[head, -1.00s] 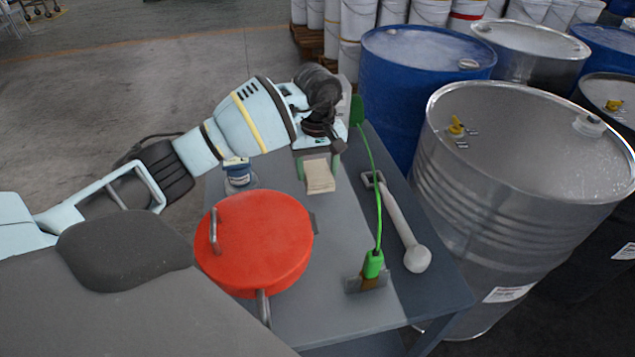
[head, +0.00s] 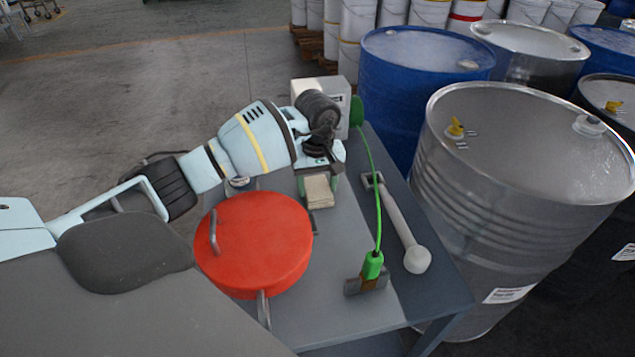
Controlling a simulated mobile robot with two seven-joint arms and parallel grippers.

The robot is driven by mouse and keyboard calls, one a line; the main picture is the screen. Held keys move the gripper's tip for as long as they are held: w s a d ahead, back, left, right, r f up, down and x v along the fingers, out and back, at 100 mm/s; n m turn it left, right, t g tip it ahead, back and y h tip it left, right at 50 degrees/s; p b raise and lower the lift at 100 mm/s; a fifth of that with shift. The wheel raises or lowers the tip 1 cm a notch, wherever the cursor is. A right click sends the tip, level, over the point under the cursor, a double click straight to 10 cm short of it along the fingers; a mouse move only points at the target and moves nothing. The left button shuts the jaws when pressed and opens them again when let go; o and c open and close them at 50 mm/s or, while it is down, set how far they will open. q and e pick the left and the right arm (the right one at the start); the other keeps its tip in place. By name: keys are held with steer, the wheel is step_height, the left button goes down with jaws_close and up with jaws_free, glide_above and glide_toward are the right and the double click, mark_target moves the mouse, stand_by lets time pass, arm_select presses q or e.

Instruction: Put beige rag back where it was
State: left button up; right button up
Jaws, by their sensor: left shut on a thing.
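The beige rag (head: 319,192) shows as a small folded block between the green fingers of my left gripper (head: 318,186), in the middle of the head view. My left gripper is shut on it. The rag is over the grey bench top (head: 342,235), behind and right of the red round lid (head: 262,243). I cannot tell whether the rag touches the bench. My right gripper is not in view.
A green flexible-necked thing (head: 372,264) and a pale tool with a round end (head: 401,225) are on the bench to the right. A whitish box (head: 342,98) stands behind my gripper. A large steel drum (head: 520,190) stands beside the bench.

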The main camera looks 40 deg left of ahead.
mark_target(317, 188)
arm_select(q)
steer(key=o, duration=0.9)
steer(key=shift+o, duration=0.2)
step_height(317, 188, up, 12)
steer(key=shift+r, duration=0.15)
